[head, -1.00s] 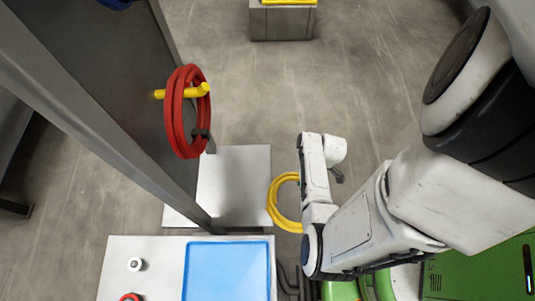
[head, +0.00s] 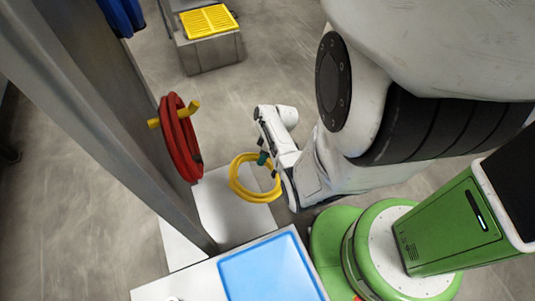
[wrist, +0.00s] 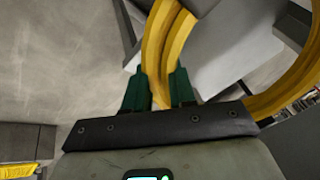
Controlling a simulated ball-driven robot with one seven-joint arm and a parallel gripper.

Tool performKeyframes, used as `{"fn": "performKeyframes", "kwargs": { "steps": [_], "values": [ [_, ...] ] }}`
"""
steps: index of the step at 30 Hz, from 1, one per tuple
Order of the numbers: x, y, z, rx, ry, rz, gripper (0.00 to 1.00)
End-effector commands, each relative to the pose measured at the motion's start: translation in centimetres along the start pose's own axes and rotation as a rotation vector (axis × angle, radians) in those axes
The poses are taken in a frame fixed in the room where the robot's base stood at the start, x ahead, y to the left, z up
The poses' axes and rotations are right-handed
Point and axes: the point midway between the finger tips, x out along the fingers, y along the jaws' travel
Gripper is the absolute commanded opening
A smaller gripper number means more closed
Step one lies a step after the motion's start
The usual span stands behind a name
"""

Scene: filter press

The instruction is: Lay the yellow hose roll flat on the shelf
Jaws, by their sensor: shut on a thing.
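The yellow hose roll (head: 236,181) is a ring of several coils. In the head view it is at my gripper (head: 264,160), in front of the low light-grey shelf (head: 225,212); the height between them is hard to tell. In the wrist view the green fingers of my gripper (wrist: 160,88) are shut on one side of the yellow hose roll (wrist: 153,48), and the ring reaches away to the right. My arm covers part of the ring's right side in the head view.
A red hose roll (head: 181,140) hangs on a yellow peg (head: 153,123) on a grey upright panel left of the shelf. A blue roll (head: 122,14) hangs higher. A white table with a blue mat (head: 270,268) stands in front. A grey box with a yellow grate (head: 208,20) stands behind.

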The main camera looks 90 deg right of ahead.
Motion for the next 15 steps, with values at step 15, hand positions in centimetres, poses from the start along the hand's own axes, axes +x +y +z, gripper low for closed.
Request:
{"fn": "performKeyframes", "kwargs": {
  "steps": [15],
  "values": [
    [3.9, -2.8, -4.1, -0.004, 0.0, 0.001, 0.0]
  ]
}}
